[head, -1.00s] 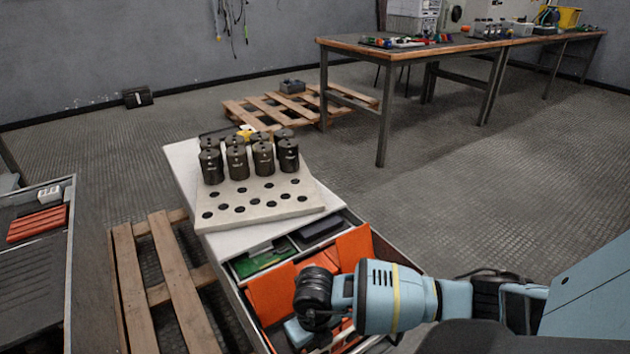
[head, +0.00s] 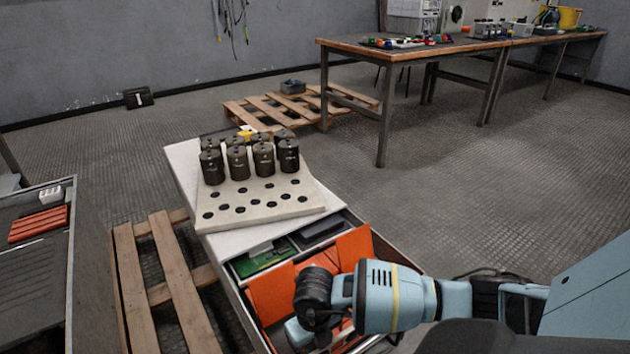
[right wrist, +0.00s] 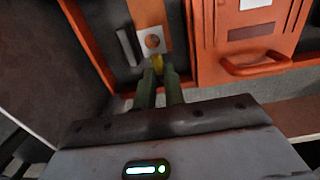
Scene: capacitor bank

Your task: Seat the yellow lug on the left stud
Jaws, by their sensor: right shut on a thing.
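My right gripper (right wrist: 158,84) is shut on the yellow lug (right wrist: 157,63); only a short yellow part shows past the fingertips. A pale square plate with a round hole (right wrist: 152,30) lies just beyond the yellow part, over an orange strip (right wrist: 142,10); I cannot tell whether this plate belongs to the lug. In the head view the right gripper (head: 303,334) points down into the open drawer, and its wrist hides what it holds. I cannot make out the left stud in either view. My left gripper is out of view.
The drawer (head: 240,312) holds orange panels (head: 354,245) and a green board (head: 264,258). Behind it, a pale holed block (head: 262,210) carries several dark capacitors (head: 263,158). An orange panel with a handle (right wrist: 245,40) is right of the fingers. A pallet (head: 165,270) lies left.

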